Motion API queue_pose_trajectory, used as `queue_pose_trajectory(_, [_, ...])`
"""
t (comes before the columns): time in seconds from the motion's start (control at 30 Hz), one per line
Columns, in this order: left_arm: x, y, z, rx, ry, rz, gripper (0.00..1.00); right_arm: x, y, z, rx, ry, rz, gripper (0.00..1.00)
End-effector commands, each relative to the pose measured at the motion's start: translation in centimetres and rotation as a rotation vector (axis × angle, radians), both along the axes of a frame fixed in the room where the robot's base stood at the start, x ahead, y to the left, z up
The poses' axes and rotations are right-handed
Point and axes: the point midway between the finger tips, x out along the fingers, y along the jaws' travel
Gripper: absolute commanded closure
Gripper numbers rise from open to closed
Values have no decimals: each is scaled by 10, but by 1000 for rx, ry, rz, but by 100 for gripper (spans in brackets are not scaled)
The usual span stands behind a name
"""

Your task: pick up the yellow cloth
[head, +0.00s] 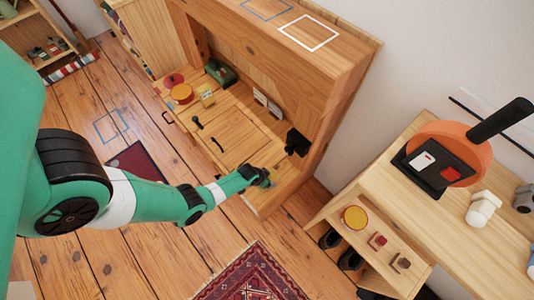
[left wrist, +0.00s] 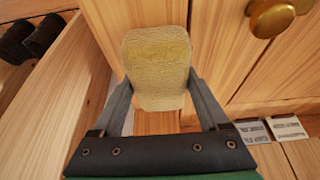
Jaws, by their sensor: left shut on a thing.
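The yellow cloth (left wrist: 158,62) is a pale yellow, textured, rounded pad between the two fingers of my left gripper (left wrist: 160,84) in the left wrist view. The fingers are closed against its sides. In the head view my left gripper (head: 265,180) is at the near right end of the wooden cabinet desk, and the cloth is too small or hidden to make out there. My right gripper is in neither view.
The wooden desk (head: 232,140) carries a red and a yellow round thing, a small yellow item (head: 205,94) and a green object (head: 220,72). A brass knob (left wrist: 271,16) is close to the gripper. A side table (head: 400,185) stands right. A patterned rug (head: 258,278) lies on the floor.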

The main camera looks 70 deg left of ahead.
Motion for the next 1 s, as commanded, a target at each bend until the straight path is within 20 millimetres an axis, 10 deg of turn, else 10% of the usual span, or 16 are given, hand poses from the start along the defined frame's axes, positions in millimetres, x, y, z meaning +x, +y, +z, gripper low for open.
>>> queue_pose_trajectory(0.3, [-39,-36,93,0,2,-5,89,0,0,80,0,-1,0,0])
queue_pose_trajectory(0.6, [-92,-86,115,0,1,-7,89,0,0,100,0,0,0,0])
queue_pose_trajectory(1.0, [-103,-96,118,0,0,0,89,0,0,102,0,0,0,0])
